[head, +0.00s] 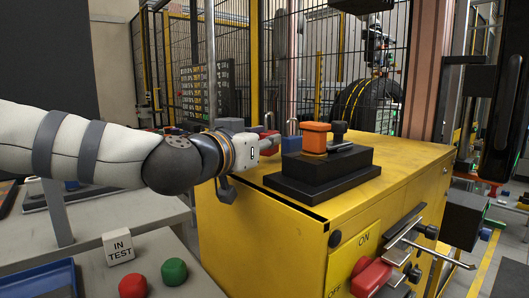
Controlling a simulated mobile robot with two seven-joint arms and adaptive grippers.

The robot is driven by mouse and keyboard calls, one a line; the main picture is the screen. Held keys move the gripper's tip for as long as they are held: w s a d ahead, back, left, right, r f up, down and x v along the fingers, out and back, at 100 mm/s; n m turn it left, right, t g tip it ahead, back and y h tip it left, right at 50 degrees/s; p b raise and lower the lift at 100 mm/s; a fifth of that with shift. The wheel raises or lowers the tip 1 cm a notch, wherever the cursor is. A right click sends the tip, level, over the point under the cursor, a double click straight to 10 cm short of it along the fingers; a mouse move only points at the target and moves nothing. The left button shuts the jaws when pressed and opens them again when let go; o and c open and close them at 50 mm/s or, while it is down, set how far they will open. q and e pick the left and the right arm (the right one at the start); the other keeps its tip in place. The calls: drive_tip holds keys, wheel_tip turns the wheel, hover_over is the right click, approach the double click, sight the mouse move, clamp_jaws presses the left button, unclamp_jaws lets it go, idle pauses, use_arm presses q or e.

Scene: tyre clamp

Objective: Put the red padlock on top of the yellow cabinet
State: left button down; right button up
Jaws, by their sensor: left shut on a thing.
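The yellow cabinet (270,229) stands in the middle, its flat yellow top in plain sight. My left gripper (271,144) reaches in from the left over the far left part of that top. It is shut on the red padlock (268,136), of which only a small red part shows behind the fingers. I cannot tell whether the padlock touches the top. My right gripper is not in view.
A black stepped block (322,172) with an orange piece (315,138) sits on the cabinet top. A blue padlock (291,143) is beside it. A red handle (372,278) and metal levers project from the front. The top's right part is clear.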

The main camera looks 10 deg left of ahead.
use_arm(q)
drive_tip(key=shift+w+f, duration=0.1)
drive_tip(key=shift+f, duration=0.8)
drive_tip(key=shift+r, duration=0.25)
drive_tip(key=shift+f, duration=0.2)
drive_tip(key=c, duration=1.4)
unclamp_jaws()
